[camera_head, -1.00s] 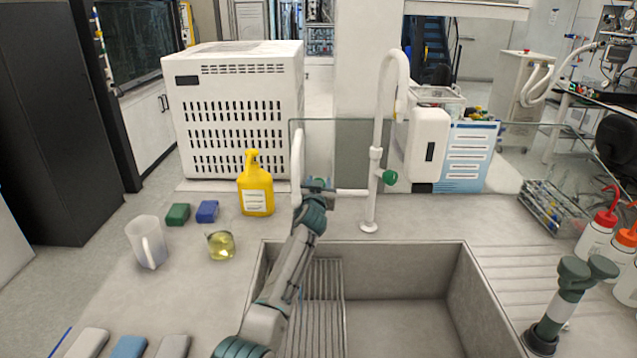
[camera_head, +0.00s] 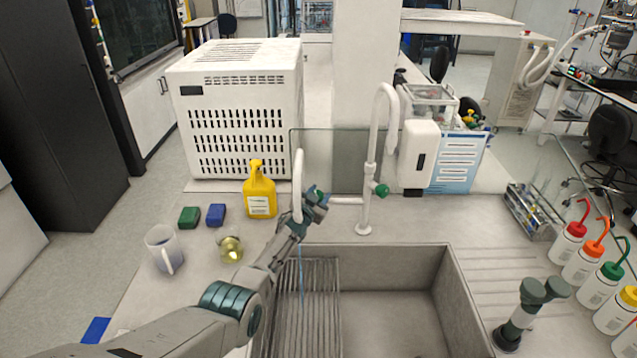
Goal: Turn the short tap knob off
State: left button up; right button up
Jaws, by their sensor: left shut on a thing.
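The white tap stands behind the sink, with a tall gooseneck (camera_head: 380,120) and a shorter curved spout (camera_head: 298,178) on its left. My left gripper (camera_head: 316,197) is at the short tap, just right of the short spout's lower part. It is shut on the short tap knob, which it mostly hides. A thin blue stream of water (camera_head: 301,275) falls below the short spout into the sink. A green knob (camera_head: 381,191) on the tall tap is apart from my gripper.
The sink (camera_head: 395,320) has a ribbed rack (camera_head: 322,300) on its left. A yellow bottle (camera_head: 260,195), a beaker (camera_head: 230,250) and a jug (camera_head: 163,250) stand left of the tap.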

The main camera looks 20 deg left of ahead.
pick_arm(q)
jog(key=shift+w+r+m+g+h+p, duration=0.15)
jog(key=shift+m+g+h+p, duration=0.2)
jog(key=shift+m+h, duration=0.65)
jog(key=shift+d+m+g+h, duration=0.1)
jog(key=shift+m+g+h, duration=0.35)
jog(key=shift+m, duration=0.55)
jog(key=shift+d+m+g+h, duration=0.1)
jog(key=shift+m+g+h, duration=0.75)
jog(key=shift+m, duration=0.45)
pick_arm(e)
jog(key=shift+d+r, duration=0.2)
jog(key=shift+r, duration=0.3)
pick_arm(q)
jog(key=shift+f, duration=0.2)
jog(key=o, duration=0.7)
jog(key=shift+s, duration=0.2)
